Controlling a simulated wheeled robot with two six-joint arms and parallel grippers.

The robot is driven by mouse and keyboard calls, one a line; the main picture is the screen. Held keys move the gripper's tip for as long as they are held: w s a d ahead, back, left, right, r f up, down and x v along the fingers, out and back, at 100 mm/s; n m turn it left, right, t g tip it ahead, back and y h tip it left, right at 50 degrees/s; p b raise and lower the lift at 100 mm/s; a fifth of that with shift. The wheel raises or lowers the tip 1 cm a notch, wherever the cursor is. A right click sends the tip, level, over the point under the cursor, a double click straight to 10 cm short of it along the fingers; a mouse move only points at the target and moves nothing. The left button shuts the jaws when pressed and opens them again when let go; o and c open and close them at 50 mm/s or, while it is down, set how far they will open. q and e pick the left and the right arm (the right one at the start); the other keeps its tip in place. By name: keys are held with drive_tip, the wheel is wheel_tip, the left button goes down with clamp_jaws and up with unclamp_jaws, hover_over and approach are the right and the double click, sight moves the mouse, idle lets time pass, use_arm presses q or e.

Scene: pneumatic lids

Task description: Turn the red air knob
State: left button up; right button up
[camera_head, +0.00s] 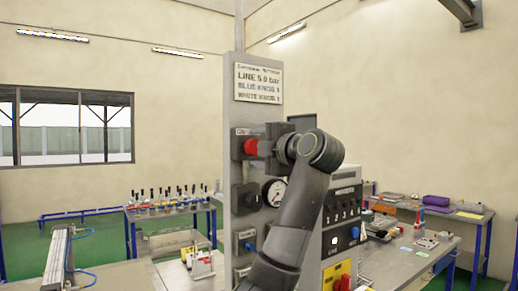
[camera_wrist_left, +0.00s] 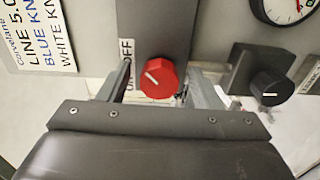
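The red air knob (camera_head: 250,147) sits on a dark block high on the grey column. In the left wrist view the red knob (camera_wrist_left: 160,77) is faceted, with a white pointer line slanting to the upper left. An ON/OFF label is beside it, partly covered by a finger. My left gripper (camera_wrist_left: 157,67) is open, with one finger on each side of the knob. Slim gaps seem to show between fingers and knob; contact is not clear. In the head view my left gripper (camera_head: 266,148) is at the knob, its fingers mostly hidden. My right gripper is not in view.
Below the red knob are a black knob (camera_head: 246,198), a pressure gauge (camera_head: 275,192) and a blue knob (camera_head: 246,240). A sign (camera_head: 258,82) reads LINE 5.0 bar, blue knob, white knob. The black knob (camera_wrist_left: 268,89) is close to the right finger.

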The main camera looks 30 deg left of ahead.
use_arm(q)
drive_tip(key=b+v, duration=0.6)
drive_tip(key=v, duration=1.1)
drive_tip(key=shift+d+b, duration=0.25)
drive_tip(key=shift+b, duration=0.1)
drive_tip(key=shift+a, duration=0.1)
